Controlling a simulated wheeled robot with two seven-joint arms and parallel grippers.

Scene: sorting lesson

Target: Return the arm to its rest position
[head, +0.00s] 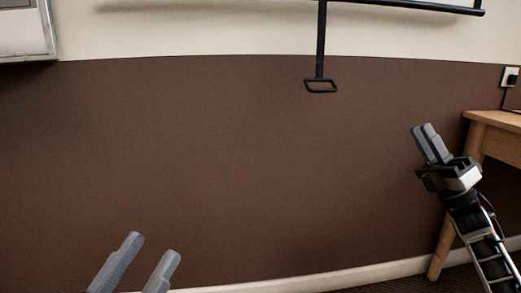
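My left gripper (152,244) shows only its two grey fingers at the bottom left edge. The fingers are apart with nothing between them, so it is open and empty. My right gripper (424,128) is at the right, its arm coming up from the bottom right corner. Its two grey fingers lie close together, pointing up and to the left, with nothing seen held between them. The rest of my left arm is out of the picture.
A wooden table (493,120) stands at the right edge, close to my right gripper. A brown and cream wall (210,150) fills the background. A black frame with a hanging handle (320,86) is at the top. A socket (510,77) is on the wall at the right.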

